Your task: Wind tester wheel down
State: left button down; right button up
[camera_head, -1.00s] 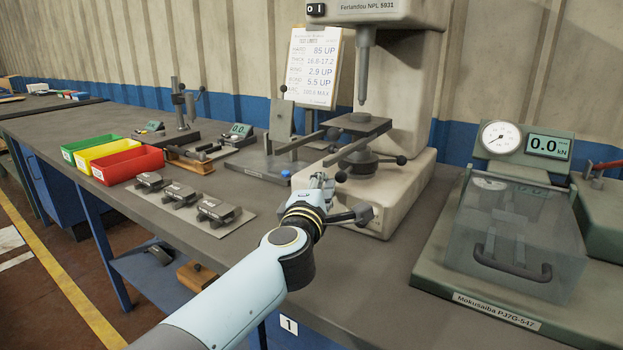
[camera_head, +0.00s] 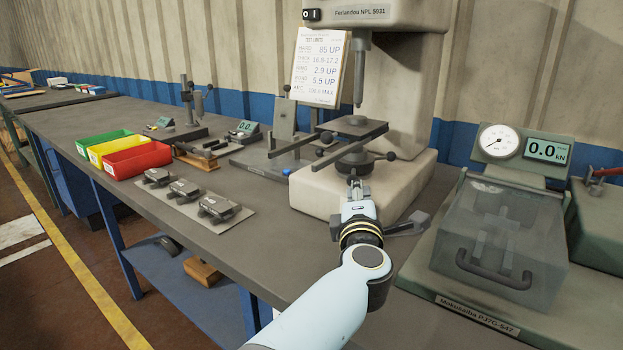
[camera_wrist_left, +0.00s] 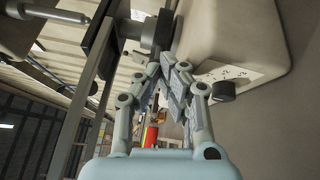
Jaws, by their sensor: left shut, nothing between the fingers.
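In the left wrist view, the fingers (camera_wrist_left: 172,68) close together just short of the dark hub (camera_wrist_left: 158,32). Whether they touch the wheel, I cannot tell. My right gripper is not in view.
A clear-covered press with a gauge (camera_head: 500,140) stands to the right. Several brake shoes (camera_head: 185,190) lie on a mat to the left, near red (camera_head: 140,160), yellow and green bins. A limits sheet (camera_head: 318,65) hangs behind.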

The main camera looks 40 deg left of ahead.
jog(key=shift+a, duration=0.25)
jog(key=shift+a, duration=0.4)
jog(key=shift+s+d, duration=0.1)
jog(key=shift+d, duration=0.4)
